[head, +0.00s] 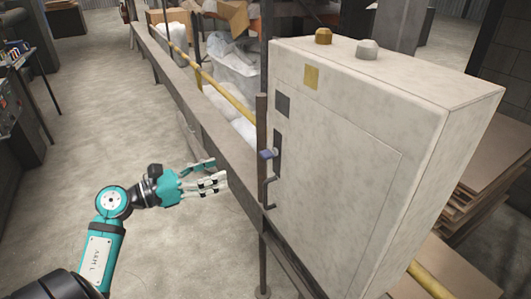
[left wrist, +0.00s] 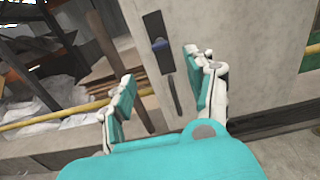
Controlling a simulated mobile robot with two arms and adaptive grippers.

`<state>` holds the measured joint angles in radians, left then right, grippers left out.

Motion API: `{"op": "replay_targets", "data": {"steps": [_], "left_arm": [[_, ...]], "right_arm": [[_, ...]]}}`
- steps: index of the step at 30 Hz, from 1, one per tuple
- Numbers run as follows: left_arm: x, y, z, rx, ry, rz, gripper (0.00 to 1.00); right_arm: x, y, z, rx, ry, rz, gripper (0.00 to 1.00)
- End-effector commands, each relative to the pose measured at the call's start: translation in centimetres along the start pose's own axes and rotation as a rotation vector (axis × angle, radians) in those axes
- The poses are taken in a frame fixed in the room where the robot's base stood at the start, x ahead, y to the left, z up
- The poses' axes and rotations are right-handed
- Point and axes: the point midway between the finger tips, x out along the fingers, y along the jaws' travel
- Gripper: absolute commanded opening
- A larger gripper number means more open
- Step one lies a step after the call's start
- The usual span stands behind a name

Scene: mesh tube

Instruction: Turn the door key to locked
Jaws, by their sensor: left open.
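The door key (head: 266,154) is a small blue-grey piece sticking out of a dark plate on the left edge of the pale cabinet (head: 330,190). My right gripper is not in view.
A dark door handle (head: 268,191) sits just below the key, and also shows in the left wrist view (left wrist: 174,96). A yellow rail (head: 228,95) and a long metal beam (head: 190,95) run behind the cabinet's left side.

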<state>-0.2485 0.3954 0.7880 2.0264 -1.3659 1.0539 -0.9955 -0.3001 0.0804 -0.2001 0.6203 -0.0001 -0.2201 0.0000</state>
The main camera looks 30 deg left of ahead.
Motion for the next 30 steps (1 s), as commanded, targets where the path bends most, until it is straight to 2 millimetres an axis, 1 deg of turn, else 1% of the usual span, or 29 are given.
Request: {"op": "replay_targets", "data": {"steps": [1,12,18,21,24,30], "left_arm": [[1.1,0.0,0.4,-0.003,-0.004,-0.002,0.56],[9.3,0.0,0.5,-0.005,-0.006,-0.001,0.56],[12.7,0.1,0.4,-0.007,-0.006,0.001,0.56],[13.8,0.0,0.2,-0.006,-0.004,0.0,0.56],[14.3,0.0,0.1,-0.006,-0.003,0.0,0.56],[14.6,0.0,0.0,-0.005,-0.002,0.001,0.56]], "right_arm": [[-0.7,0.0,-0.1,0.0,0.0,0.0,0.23],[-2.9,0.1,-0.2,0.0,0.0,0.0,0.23],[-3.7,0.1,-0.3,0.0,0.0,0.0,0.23],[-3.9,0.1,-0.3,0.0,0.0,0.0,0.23],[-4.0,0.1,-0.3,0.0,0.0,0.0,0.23],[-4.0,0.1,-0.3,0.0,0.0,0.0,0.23]]}}
